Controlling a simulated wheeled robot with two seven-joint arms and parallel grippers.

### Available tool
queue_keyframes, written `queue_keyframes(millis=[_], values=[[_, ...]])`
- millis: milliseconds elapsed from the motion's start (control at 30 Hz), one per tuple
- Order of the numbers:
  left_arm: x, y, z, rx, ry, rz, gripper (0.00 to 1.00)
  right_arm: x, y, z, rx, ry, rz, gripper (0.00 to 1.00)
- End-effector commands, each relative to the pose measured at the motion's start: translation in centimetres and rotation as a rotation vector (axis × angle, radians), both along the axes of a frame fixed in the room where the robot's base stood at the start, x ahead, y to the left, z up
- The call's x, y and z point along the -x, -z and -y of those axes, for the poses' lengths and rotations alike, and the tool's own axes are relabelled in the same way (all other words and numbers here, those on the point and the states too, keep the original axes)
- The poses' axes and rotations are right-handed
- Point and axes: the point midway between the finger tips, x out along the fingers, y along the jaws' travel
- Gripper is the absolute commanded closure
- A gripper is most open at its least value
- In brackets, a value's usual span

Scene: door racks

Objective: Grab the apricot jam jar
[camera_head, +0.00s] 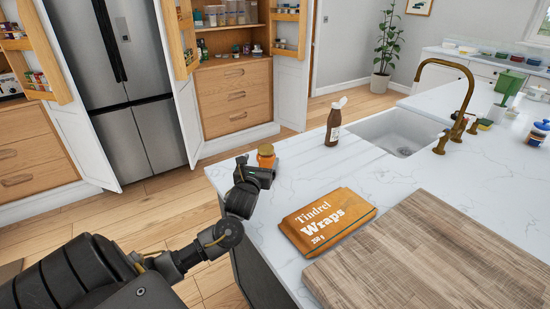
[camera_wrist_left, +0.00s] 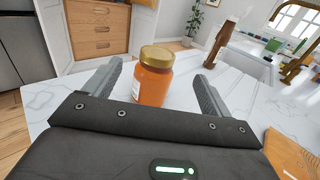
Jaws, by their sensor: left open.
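The apricot jam jar (camera_head: 266,155) is orange with a gold lid and stands upright on the white marble counter near its left edge. In the left wrist view the jar (camera_wrist_left: 153,80) stands between and a little beyond my left gripper's two open fingers, with clear gaps on both sides. My left gripper (camera_head: 262,168) is open and low over the counter on the near side of the jar, and partly hides its lower part in the head view. In the left wrist view the gripper (camera_wrist_left: 160,88) is empty. My right gripper is not in view.
A brown bottle (camera_head: 333,126) with a white cap stands behind the jar, by the sink (camera_head: 400,132). A pack of wraps (camera_head: 327,220) and a wooden board (camera_head: 440,255) lie to the right on the counter (camera_head: 290,180). The counter's left edge is close to the jar.

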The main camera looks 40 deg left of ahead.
Motion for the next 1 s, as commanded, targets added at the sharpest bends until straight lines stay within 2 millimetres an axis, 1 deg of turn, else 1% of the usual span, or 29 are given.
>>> queue_keyframes(millis=[167, 300, 400, 533, 700, 767, 1000], values=[[-0.4, 0.0, -0.1, 0.001, 0.000, 0.000, 0.16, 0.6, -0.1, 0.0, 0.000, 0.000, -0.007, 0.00], [-2.3, -0.2, -1.1, 0.000, -0.001, 0.001, 0.16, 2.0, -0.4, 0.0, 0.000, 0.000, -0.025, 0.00], [-3.6, -0.1, -1.8, 0.001, -0.002, 0.000, 0.16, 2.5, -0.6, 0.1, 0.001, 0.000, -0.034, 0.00], [-4.7, 0.0, -2.5, 0.001, -0.001, 0.000, 0.16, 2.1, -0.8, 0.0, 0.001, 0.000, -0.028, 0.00], [-5.0, 0.1, -2.7, 0.002, -0.001, 0.000, 0.16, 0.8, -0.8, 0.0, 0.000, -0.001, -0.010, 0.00], [-5.2, -0.1, -2.8, 0.002, -0.001, 0.000, 0.16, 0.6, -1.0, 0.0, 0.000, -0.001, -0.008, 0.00], [-8.0, -0.3, -4.5, 0.004, -0.004, 0.000, 0.16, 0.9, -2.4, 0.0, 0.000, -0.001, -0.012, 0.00]])
